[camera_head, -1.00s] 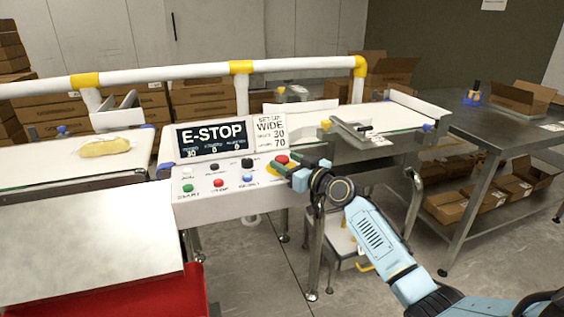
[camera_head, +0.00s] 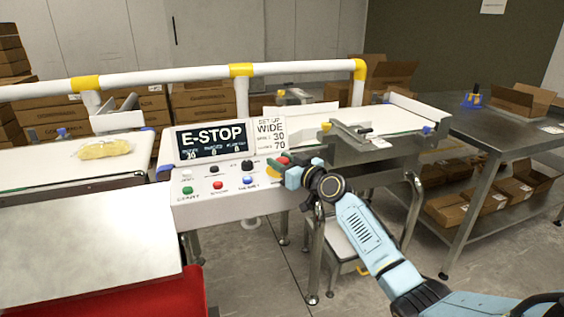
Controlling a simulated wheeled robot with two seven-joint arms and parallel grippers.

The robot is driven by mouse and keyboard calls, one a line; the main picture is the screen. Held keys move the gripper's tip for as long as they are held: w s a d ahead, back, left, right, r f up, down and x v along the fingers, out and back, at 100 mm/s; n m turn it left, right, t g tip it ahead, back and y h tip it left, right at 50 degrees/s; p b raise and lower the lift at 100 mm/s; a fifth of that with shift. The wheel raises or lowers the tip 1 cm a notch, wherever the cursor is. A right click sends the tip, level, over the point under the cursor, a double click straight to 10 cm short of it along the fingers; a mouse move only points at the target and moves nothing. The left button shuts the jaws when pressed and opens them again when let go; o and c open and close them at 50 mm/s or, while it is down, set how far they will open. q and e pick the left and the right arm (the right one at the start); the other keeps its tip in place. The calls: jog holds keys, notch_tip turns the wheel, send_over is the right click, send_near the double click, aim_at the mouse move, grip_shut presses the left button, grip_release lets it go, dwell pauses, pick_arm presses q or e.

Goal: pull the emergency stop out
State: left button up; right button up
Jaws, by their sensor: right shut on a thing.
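The red emergency stop (camera_head: 283,160) sits on its yellow base (camera_head: 272,172) at the right end of the white control panel (camera_head: 228,205). My right gripper (camera_head: 285,165) is shut on the emergency stop, and its fingers hide part of the button. I cannot tell how far out the button stands. The dark display (camera_head: 210,139) behind the panel reads "E-STOP". My left gripper is out of view.
Several other buttons, such as the green one (camera_head: 187,190) and blue one (camera_head: 248,182), lie left of the gripper. A setup card (camera_head: 270,134) stands behind it. A white guard rail (camera_head: 165,75) crosses behind. A metal table (camera_head: 490,135) stands at right.

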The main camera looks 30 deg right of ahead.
jog(key=shift+r, duration=0.45)
grip_shut()
jog(key=shift+r, duration=0.2)
jog(key=o, duration=0.8)
grip_release()
jog(key=shift+r, duration=0.1)
jog(key=o, duration=0.4)
jog(key=shift+c, duration=0.2)
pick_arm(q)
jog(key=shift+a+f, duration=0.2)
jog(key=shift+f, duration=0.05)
